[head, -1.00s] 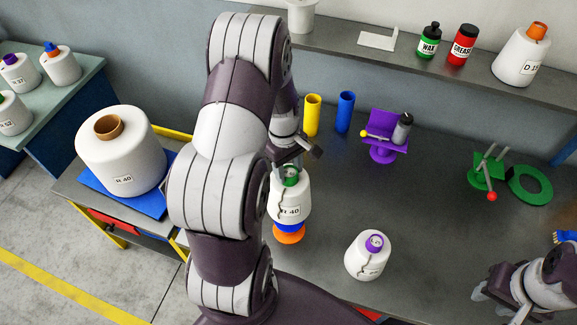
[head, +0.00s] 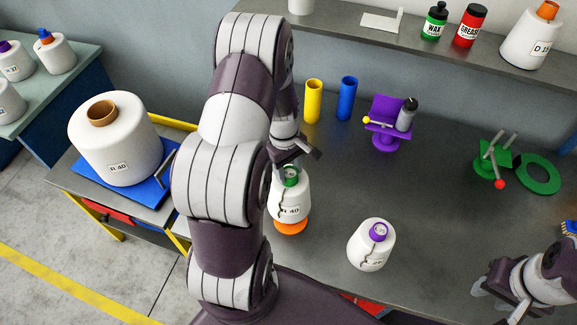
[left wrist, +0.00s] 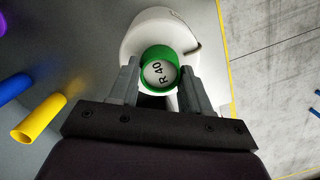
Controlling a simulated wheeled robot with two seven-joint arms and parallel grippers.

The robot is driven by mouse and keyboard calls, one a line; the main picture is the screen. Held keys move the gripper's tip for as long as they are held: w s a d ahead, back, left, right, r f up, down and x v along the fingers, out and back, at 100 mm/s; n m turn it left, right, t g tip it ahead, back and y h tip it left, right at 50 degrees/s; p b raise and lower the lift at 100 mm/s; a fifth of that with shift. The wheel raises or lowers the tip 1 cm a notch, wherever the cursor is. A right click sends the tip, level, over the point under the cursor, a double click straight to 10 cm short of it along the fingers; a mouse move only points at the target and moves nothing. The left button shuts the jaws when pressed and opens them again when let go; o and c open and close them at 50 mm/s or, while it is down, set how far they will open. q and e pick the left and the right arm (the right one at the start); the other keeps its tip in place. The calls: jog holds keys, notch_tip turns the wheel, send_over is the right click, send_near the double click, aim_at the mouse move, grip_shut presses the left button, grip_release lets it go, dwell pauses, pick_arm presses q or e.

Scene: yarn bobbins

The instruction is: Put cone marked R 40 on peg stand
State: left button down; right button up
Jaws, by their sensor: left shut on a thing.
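A white yarn cone marked R 40 (head: 290,203) with a green top stands upright over the orange base (head: 291,227) of a stand on the grey table. The cone hides the rest of that stand, and little or no gap shows between them. My left gripper (head: 290,168) is shut on the cone's green tube top.
A larger cone (head: 115,140), also marked R 40, sits on a blue board (head: 150,195) at left. A purple-topped cone (head: 371,244) stands right of the held cone. Yellow (head: 313,101) and blue (head: 347,98) tubes and a purple stand (head: 385,137) are behind.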

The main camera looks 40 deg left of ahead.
pick_arm(q)
jog(key=shift+f, duration=0.3)
dwell(0.4)
jog(key=shift+c, duration=2.2)
grip_release()
notch_tip(320, 180, up, 13)
jog(key=a+b, duration=0.1)
jog(key=b, duration=0.2)
jog(key=shift+w+a+f, duration=0.2)
